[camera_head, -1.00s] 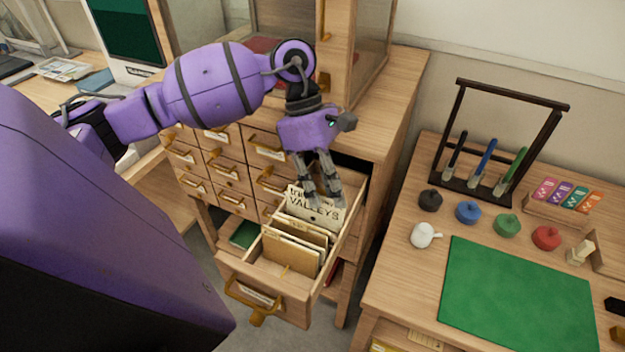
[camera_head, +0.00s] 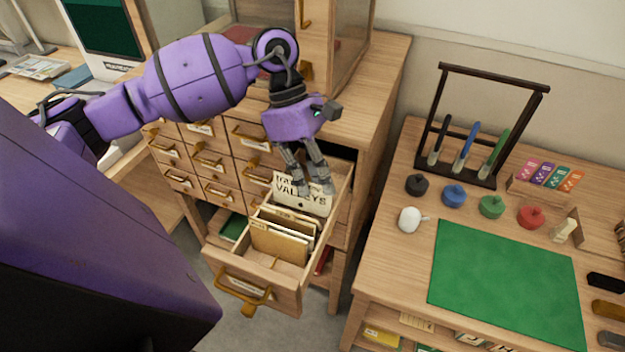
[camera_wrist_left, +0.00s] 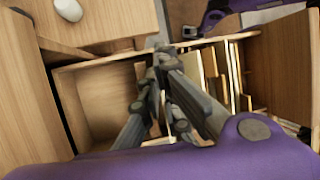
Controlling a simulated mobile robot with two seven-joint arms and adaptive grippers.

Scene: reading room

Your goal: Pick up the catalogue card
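The catalogue card (camera_head: 290,196), cream with large dark lettering that ends in "VALLEYS", stands in the pulled-out drawer (camera_head: 283,293), taller than the cards in front of it. My left gripper (camera_head: 316,188) points down into the drawer at the card's upper right part. Its two fingertips look apart in the head view and overlap the card's top. Whether they touch it is unclear. In the left wrist view the fingers (camera_wrist_left: 160,80) reach down over the drawer, and the card cannot be made out clearly between them.
Tan divider cards (camera_head: 278,243) fill the drawer's front part. The wooden cabinet (camera_head: 372,92) rises behind it.

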